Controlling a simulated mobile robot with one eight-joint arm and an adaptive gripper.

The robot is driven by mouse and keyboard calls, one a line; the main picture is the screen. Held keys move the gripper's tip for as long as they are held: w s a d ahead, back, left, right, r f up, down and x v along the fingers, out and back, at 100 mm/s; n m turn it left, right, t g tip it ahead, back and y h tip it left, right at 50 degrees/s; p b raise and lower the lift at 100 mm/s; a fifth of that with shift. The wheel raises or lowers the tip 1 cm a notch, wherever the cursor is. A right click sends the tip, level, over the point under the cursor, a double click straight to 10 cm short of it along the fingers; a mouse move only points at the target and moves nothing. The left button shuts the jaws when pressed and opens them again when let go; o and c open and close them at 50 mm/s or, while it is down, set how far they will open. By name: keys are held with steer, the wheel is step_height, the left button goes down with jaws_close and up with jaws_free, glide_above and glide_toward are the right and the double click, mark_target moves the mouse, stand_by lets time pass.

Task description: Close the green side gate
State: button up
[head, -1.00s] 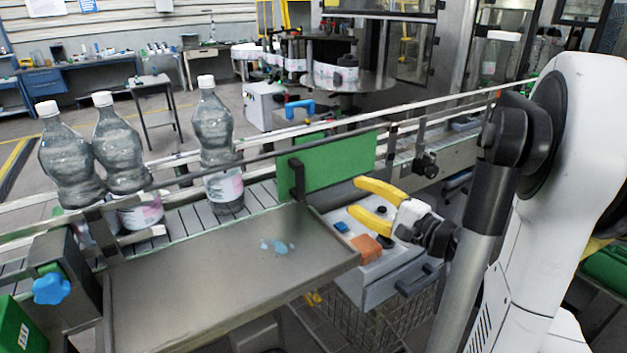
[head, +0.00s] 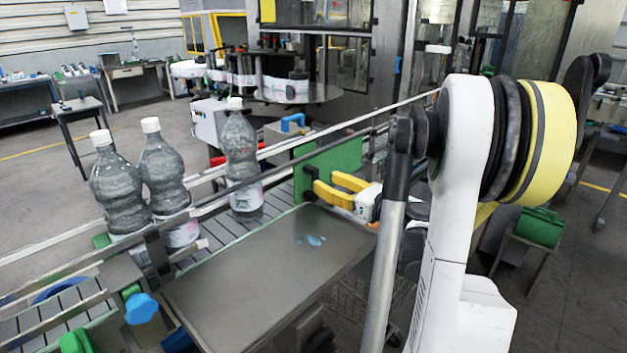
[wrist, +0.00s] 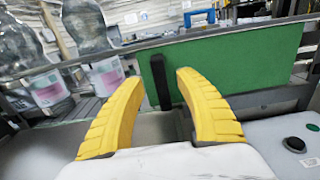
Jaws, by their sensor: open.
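The green side gate (head: 335,165) is a flat panel at the conveyor's near side, just beyond the steel tray's far end. Its black upright handle (head: 309,184) is at the panel's left end. My gripper (head: 324,185) has yellow fingers that are open and point left at the handle. In the wrist view the green gate (wrist: 235,62) fills the middle and right. The black handle (wrist: 160,82) stands in the gap between the two spread fingertips (wrist: 158,78). I cannot tell whether a finger touches it.
Three clear bottles with white caps stand on the conveyor, one (head: 241,160) close to the gate. The steel tray (head: 250,285) lies below my gripper, with small blue bits on it. A blue knob (head: 141,308) sits at its left corner.

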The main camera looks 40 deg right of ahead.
mark_target(317, 178)
steer(key=shift+w+a, duration=0.2)
steer(key=shift+w, duration=2.05)
jaws_close()
